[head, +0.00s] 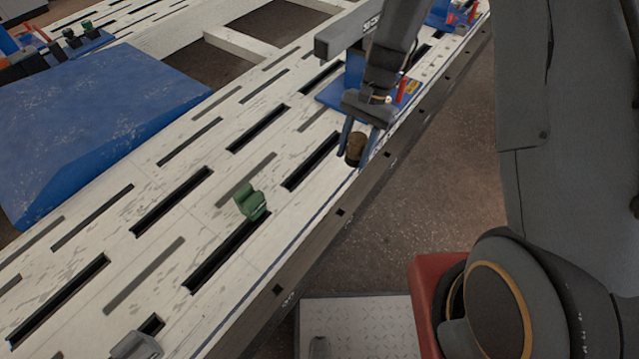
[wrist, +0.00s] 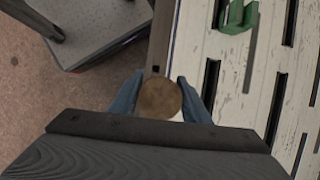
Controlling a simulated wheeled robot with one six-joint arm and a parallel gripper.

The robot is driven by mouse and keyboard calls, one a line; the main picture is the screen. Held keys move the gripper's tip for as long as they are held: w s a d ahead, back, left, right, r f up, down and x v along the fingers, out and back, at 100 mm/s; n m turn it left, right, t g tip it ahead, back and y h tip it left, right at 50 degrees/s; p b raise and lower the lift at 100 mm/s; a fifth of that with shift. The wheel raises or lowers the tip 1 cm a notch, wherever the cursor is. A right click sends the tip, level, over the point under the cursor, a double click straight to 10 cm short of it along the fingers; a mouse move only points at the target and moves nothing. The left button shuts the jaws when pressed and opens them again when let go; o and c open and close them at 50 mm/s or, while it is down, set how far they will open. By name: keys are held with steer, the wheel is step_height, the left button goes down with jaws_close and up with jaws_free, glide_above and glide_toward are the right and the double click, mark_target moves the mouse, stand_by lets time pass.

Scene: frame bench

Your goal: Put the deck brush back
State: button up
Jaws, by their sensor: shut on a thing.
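My gripper (head: 354,150) is shut on a short brown round piece (head: 356,147) at the right-hand edge of the slotted white bench (head: 225,190). In the wrist view, the brown piece (wrist: 160,98) shows as a round, speckled end between the two blue-grey fingers (wrist: 160,95). It may be the deck brush, but no bristles show and its lower part is hidden. I cannot tell whether it touches the bench. No other brush is visible.
A green fitting (head: 250,202) stands on the bench near a slot; it also shows in the wrist view (wrist: 238,17). A blue clamp base (head: 340,95) is behind my gripper. A large blue block (head: 100,110) lies left. A grey fitting (head: 135,345) is at the near end.

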steer(key=w+a+f+m+t+y+b, duration=0.2)
steer(key=w+a+f+m+t+b, duration=0.25)
steer(key=a+m+b, duration=0.4)
steer(key=f, duration=0.3)
steer(key=f+m, duration=0.1)
steer(key=f, duration=0.3)
steer(key=w+f+m+b, duration=0.1)
steer(key=f, duration=0.2)
steer(key=shift+a+f+g, duration=0.25)
steer(key=shift+f+g, duration=0.1)
steer(key=shift+f, duration=0.15)
steer(key=o, duration=1.2)
